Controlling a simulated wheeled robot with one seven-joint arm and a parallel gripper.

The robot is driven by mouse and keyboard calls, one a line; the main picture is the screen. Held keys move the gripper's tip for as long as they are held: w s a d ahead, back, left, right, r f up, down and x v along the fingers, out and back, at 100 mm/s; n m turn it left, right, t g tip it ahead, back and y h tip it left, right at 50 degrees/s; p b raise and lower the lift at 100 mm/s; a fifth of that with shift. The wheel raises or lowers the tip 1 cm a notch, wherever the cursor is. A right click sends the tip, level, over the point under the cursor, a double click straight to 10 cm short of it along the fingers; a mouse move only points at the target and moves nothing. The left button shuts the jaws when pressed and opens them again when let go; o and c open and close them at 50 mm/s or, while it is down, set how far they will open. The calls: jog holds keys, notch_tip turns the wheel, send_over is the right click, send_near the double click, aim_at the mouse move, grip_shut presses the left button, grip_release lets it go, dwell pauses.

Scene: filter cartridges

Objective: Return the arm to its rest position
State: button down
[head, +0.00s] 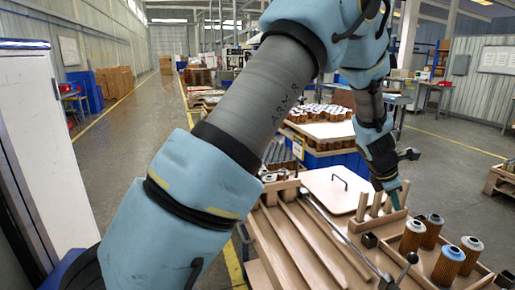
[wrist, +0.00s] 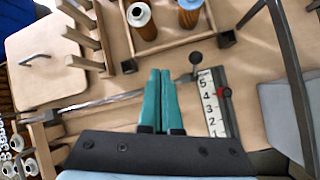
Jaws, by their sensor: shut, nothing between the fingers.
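My arm crosses the head view from lower left to upper right. My gripper (head: 397,200) points down over the workbench, beside the wooden pegged rack (head: 357,222). In the wrist view my gripper (wrist: 161,72) has its two teal fingers together, with nothing between them. Several brown filter cartridges (head: 411,238) stand upright in a wooden tray right of the gripper, one with a blue top (head: 448,267). In the wrist view, a white-topped cartridge (wrist: 143,24) and a blue-topped one (wrist: 190,14) stand beyond the fingertips, apart from them.
A flat wooden lid with a handle (head: 325,197) lies left of the rack. Wooden rails (head: 300,235) run along the bench's left part. A numbered scale strip (wrist: 213,115) lies right of the fingers. Another table with many cartridges (head: 325,128) stands behind. The aisle at left is open.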

jog(key=w+a+r+m+y+b, duration=0.15)
jog(key=a+m, duration=0.25)
jog(key=a, duration=0.9)
jog(key=w+a+m+y+b, duration=0.1)
jog(key=w+a+m, duration=0.25)
jog(key=a, duration=0.85)
jog(key=s+a+m+y, duration=0.1)
jog(key=s+a+m, duration=0.2)
jog(key=a, duration=0.5)
jog(key=s+a+m+y+b, duration=0.1)
jog(key=s+a+m, duration=0.2)
jog(key=a, duration=0.5)
jog(key=s+a+f+m+y, duration=0.1)
jog(key=s+a+m, duration=0.3)
jog(key=a, duration=0.4)
jog(key=shift+s+a, duration=0.4)
jog(key=shift+s, duration=0.05)
jog(key=shift+f+y, duration=0.1)
jog(key=shift+y, duration=0.15)
